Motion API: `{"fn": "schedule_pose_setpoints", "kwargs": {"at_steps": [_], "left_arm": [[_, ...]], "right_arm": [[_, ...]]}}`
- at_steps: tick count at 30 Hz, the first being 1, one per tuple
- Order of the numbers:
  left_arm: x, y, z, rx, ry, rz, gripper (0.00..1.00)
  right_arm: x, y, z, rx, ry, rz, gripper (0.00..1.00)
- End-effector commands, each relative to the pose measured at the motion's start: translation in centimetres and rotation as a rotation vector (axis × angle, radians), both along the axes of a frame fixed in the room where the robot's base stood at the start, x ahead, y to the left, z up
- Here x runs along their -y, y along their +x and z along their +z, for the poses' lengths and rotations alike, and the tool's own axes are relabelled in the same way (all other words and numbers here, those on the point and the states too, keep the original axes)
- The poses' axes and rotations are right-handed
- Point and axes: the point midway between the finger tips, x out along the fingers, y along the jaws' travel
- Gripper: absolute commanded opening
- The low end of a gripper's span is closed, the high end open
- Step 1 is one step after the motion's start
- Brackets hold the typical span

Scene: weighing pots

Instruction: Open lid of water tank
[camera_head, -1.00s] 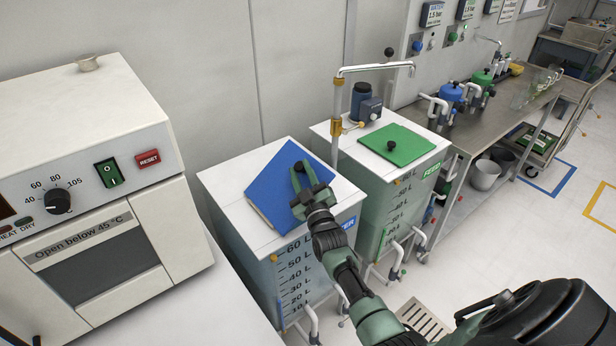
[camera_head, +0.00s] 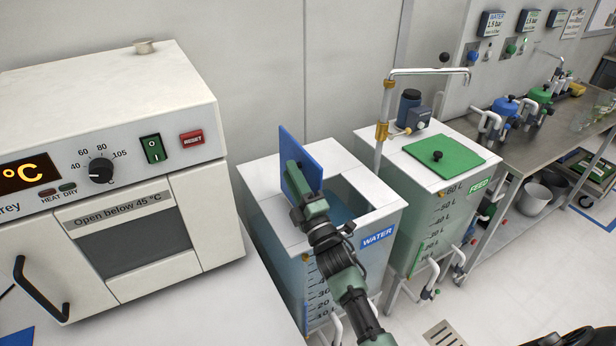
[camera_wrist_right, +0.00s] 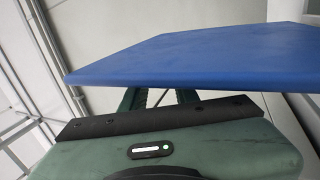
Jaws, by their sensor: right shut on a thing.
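The water tank (camera_head: 262,222) is a white-topped tank with a blue WATER label. Its blue lid (camera_head: 312,158) stands steeply tilted up at the tank's left back, and the opening beside it shows water (camera_head: 340,207) inside. My right gripper (camera_head: 298,180) is at the lid's near side, shut on a part of it; the lid hides the fingertips and what they hold. In the right wrist view the blue lid (camera_wrist_right: 200,55) spans the upper part, just beyond the gripper fingers (camera_wrist_right: 160,97). My left gripper is not in view.
The feed tank with a closed green lid (camera_head: 443,152) stands to the right, with a metal tap pipe (camera_head: 430,71) between the tanks. A white oven (camera_head: 105,150) stands close at the left. A steel bench (camera_head: 545,130) is at the right.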

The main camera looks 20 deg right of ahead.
Motion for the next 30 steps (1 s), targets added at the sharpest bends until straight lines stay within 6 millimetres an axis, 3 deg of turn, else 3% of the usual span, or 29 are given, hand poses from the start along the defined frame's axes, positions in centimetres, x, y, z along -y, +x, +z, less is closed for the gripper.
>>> {"fn": "schedule_pose_setpoints", "kwargs": {"at_steps": [12, 29, 30], "left_arm": [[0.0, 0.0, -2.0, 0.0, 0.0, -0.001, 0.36], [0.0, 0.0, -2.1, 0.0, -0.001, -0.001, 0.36], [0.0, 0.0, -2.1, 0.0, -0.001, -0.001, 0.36]], "right_arm": [[-3.3, -0.3, -1.1, 0.013, -0.195, 0.001, 0.0], [-3.8, -0.3, -1.2, 0.015, -0.224, 0.001, 0.0], [-3.7, -0.3, -1.2, 0.015, -0.224, 0.0, 0.36]]}}
